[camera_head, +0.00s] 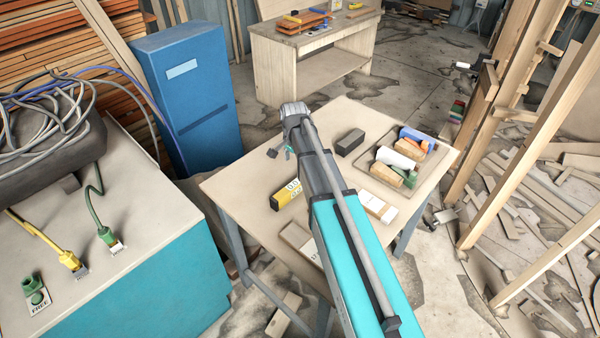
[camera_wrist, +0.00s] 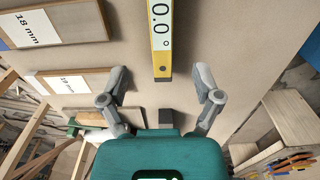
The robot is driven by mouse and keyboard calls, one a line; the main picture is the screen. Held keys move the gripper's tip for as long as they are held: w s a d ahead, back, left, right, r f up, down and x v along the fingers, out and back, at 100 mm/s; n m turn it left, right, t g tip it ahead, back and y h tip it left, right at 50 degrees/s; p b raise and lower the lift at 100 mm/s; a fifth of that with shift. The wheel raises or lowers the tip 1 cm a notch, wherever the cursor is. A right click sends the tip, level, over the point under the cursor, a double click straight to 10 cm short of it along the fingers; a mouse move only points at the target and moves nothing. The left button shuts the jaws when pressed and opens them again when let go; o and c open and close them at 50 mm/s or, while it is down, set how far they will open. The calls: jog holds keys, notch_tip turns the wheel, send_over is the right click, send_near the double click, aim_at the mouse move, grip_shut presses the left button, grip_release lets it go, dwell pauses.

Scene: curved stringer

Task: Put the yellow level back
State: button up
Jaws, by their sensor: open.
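The yellow level (camera_head: 285,194) lies on the light table, partly hidden by my arm in the head view. In the wrist view the level (camera_wrist: 161,42) runs from the top edge down the middle, with "0.0°" on its white face. Its near end lies in line with the gap between my fingertips. My gripper (camera_wrist: 160,78) is open and empty, with one finger to each side of the level's end. In the head view my gripper is mostly hidden behind my arm; only bits show left of it. No marked place for the level is clear to see.
A tray (camera_head: 373,172) with several coloured blocks sits at the table's right. A dark block (camera_head: 350,141) stands beside it. A blue cabinet (camera_head: 185,90) stands behind.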

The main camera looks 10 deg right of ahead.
jog(key=s+n, duration=1.1)
jog(key=s, duration=0.9)
jog(key=shift+d, duration=0.25)
jog(key=shift+s, duration=0.1)
jog(key=shift+f+b, duration=1.35)
jog(key=shift+b, duration=0.05)
